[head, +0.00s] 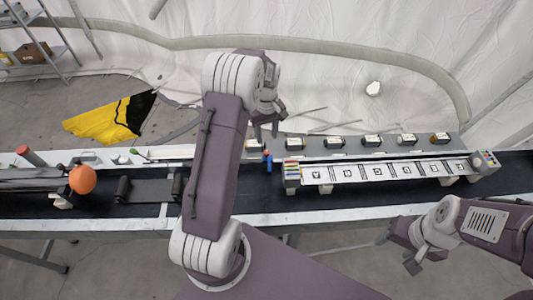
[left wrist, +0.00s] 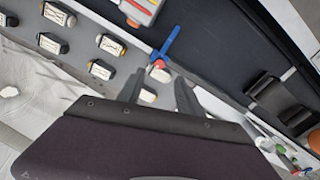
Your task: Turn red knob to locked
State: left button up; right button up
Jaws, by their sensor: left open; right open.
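A small red knob (head: 267,153) with a blue lever (head: 268,166) stands at the back edge of the black bench, just left of the marked panel. In the left wrist view the red knob (left wrist: 159,64) shows ahead of the fingertips, with the blue lever (left wrist: 166,42) slanting up from it. My left gripper (head: 266,134) is open and points down just behind the knob; its fingers (left wrist: 156,88) look empty and apart from it. My right gripper (head: 398,254) is open at the lower right, in front of the bench. No lock marking is readable.
A long white panel with square markers (head: 400,171) lies right of the knob, with several black-and-white blocks behind it. An orange ball (head: 82,179) and a red-topped cylinder (head: 28,156) are at the left. A yellow-and-black cloth (head: 108,118) lies on the floor behind.

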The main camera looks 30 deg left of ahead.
aim_at(266, 152)
pick_arm(q)
notch_tip(266, 152, down, 8)
jog(key=shift+w+a+r+p, duration=0.1)
jog(key=shift+p, duration=1)
jog(key=shift+f, duration=0.55)
grip_shut()
